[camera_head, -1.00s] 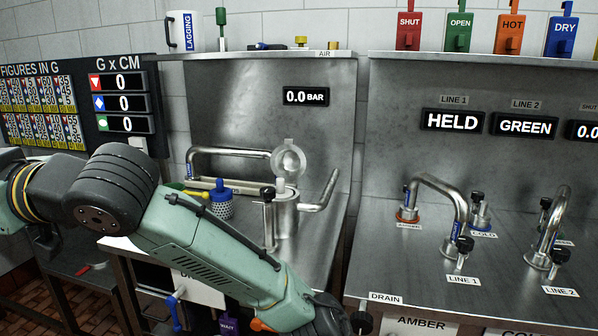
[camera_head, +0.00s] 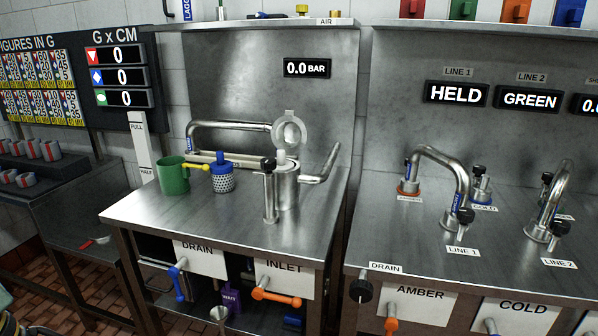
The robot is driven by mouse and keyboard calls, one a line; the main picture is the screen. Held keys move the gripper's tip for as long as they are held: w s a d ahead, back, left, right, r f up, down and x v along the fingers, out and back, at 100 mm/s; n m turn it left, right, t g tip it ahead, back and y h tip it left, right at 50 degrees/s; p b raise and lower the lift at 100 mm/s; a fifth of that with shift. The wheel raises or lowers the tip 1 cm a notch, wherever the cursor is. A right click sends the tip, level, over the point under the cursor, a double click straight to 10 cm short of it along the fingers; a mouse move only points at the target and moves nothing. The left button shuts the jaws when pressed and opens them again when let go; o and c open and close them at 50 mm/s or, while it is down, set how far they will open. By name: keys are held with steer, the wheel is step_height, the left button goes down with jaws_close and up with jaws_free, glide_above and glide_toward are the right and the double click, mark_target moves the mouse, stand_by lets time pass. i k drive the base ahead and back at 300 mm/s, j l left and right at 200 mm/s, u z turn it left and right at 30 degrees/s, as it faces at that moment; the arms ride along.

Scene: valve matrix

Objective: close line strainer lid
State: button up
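The line strainer (camera_head: 285,190) is a metal cylinder on the left steel bench, with pipes meeting it on either side. Its round lid (camera_head: 289,130) stands open, raised upright above the body. A thin post with a black knob (camera_head: 269,165) stands just in front of the strainer and hides part of it. My gripper is not in view. Only small pieces of my arm show at the lower left corner.
A mesh basket with a blue top (camera_head: 222,178) and a green mug (camera_head: 172,176) stand left of the strainer. A curved pipe (camera_head: 322,168) rises at its right. The bench front (camera_head: 190,222) is clear. DRAIN and INLET handles are below.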

mark_target(289, 133)
steer(key=i+j, duration=0.2)
steer(key=j, duration=0.2)
steer(key=i+j, duration=0.2)
steer(key=j, duration=0.25)
steer(key=i+j+z, duration=0.1)
steer(key=j, duration=0.3)
steer(key=i+j, duration=0.3)
steer(key=j, duration=0.15)
steer(key=i+j, duration=0.2)
steer(key=j, duration=0.25)
steer(key=i+j, duration=0.15)
steer(key=j, duration=0.25)
steer(key=i+j+z, duration=0.1)
steer(key=j, duration=0.35)
steer(key=i+j, duration=0.3)
steer(key=j, duration=0.15)
steer(key=i, duration=0.2)
steer(key=l, duration=1)
steer(key=z, duration=0.05)
